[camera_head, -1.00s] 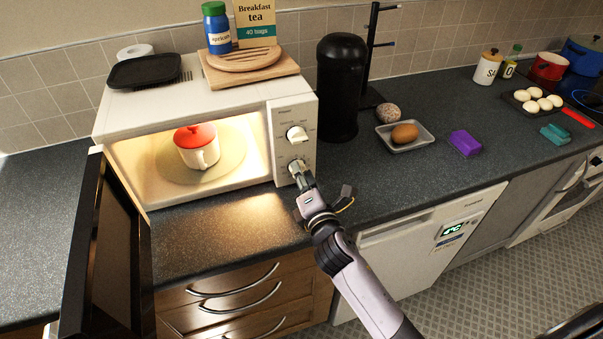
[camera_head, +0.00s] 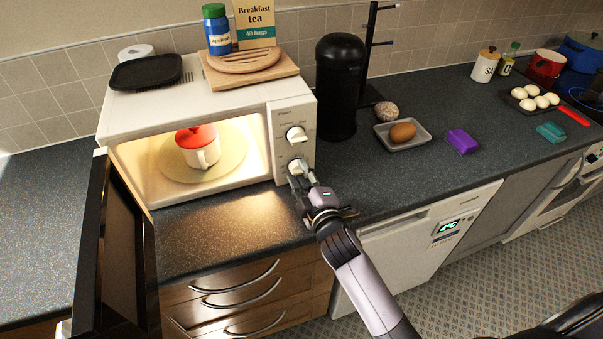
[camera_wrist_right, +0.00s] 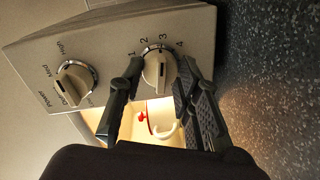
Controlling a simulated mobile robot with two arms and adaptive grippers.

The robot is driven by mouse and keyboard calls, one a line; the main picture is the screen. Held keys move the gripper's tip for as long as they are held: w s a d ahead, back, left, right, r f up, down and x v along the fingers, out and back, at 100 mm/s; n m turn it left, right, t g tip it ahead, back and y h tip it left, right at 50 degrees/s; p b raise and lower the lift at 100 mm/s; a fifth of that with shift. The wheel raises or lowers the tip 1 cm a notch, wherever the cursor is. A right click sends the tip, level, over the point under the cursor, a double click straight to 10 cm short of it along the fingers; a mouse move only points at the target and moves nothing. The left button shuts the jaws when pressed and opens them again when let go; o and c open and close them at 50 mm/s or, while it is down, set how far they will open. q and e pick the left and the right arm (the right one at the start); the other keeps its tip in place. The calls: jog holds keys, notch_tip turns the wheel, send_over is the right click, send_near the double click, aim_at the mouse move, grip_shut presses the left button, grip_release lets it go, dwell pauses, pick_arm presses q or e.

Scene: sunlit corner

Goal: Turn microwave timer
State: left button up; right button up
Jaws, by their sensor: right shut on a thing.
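The white microwave (camera_head: 215,95) stands on the dark counter with its door (camera_head: 110,240) swung open to the left and its inside lit. A white mug with a red lid (camera_head: 200,148) is inside on the turntable. The lower round knob is the timer (camera_wrist_right: 158,70), with numbers 1 to 4 around it in the right wrist view. My right gripper (camera_head: 301,175) is shut on this timer knob, one finger on each side, and partly covers it in the head view. The upper power knob (camera_head: 296,134) is free. My left gripper is not in view.
A board (camera_head: 250,68), a blue jar (camera_head: 216,30), a tea box (camera_head: 254,22) and a black tray (camera_head: 145,71) sit on the microwave. Counter in front is clear.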

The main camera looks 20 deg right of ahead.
jog(key=shift+m, duration=0.4)
jog(key=o, duration=1.1)
jog(key=shift+o, duration=0.2)
jog(key=s, duration=1.2)
jog(key=shift+d+r, duration=0.35)
jog(key=shift+r, duration=0.05)
